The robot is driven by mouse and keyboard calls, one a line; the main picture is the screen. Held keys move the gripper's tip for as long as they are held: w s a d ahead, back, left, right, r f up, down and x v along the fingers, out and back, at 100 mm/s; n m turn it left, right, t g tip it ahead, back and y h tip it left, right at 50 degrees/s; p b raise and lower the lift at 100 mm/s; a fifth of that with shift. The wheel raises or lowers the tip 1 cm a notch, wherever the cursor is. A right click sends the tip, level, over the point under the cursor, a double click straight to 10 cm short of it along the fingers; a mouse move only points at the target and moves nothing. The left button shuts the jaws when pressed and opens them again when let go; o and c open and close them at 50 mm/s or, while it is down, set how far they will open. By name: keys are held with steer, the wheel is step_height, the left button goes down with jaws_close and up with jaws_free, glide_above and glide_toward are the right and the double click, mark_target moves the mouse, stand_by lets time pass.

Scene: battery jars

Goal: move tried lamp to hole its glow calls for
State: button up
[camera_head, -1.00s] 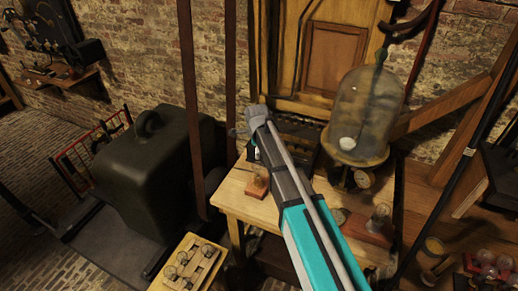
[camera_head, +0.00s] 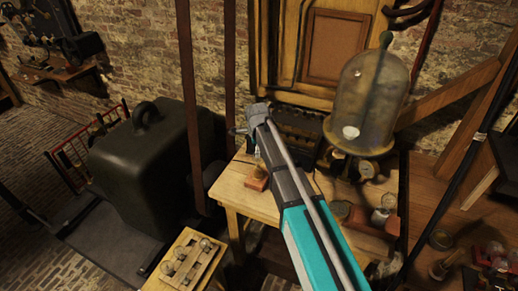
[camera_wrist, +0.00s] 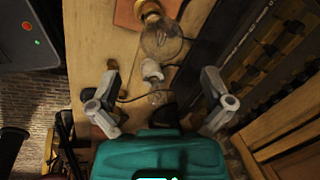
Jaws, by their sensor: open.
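My gripper (camera_wrist: 165,98) is open. Its two fingers stand wide apart above the wooden table (camera_wrist: 98,40), with nothing held between them. In the wrist view a clear glass lamp (camera_wrist: 160,42) with a brass socket stands on a reddish base (camera_wrist: 128,14), just beyond the fingers. A smaller clear bulb with a white cap (camera_wrist: 152,72) lies nearer, partly between the fingers. In the head view a small lamp base (camera_head: 256,181) shows beside my arm. A wooden holed rack (camera_head: 160,283) with several clear bulbs is at the lower middle. I cannot make out any glow.
A glass bell jar (camera_head: 368,100) stands at the back right of the table. Another lamp (camera_head: 380,216) is on a reddish base at the right. A dark case (camera_head: 150,175) stands left of the table.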

mark_target(258, 168)
steer(key=shift+w+f+b, duration=0.25)
steer(key=shift+f+b, duration=0.9)
steer(key=shift+f, duration=0.1)
steer(key=shift+w+f+b, duration=0.25)
steer(key=shift+f+b, duration=0.85)
steer(key=shift+f, duration=0.1)
steer(key=shift+w+f+b, duration=0.25)
steer(key=shift+f+b, duration=0.9)
steer(key=shift+f, duration=0.1)
steer(key=shift+c, duration=0.3)
steer(key=c, duration=1.1)
steer(key=shift+n+y, duration=0.4)
steer(key=shift+n, duration=2.1)
steer(key=shift+c, duration=0.2)
steer(key=shift+n, duration=0.8)
steer(key=n, duration=0.3)
steer(key=shift+g+y, duration=0.4)
steer(key=shift+n+g, duration=0.3)
steer(key=shift+n, duration=1.4)
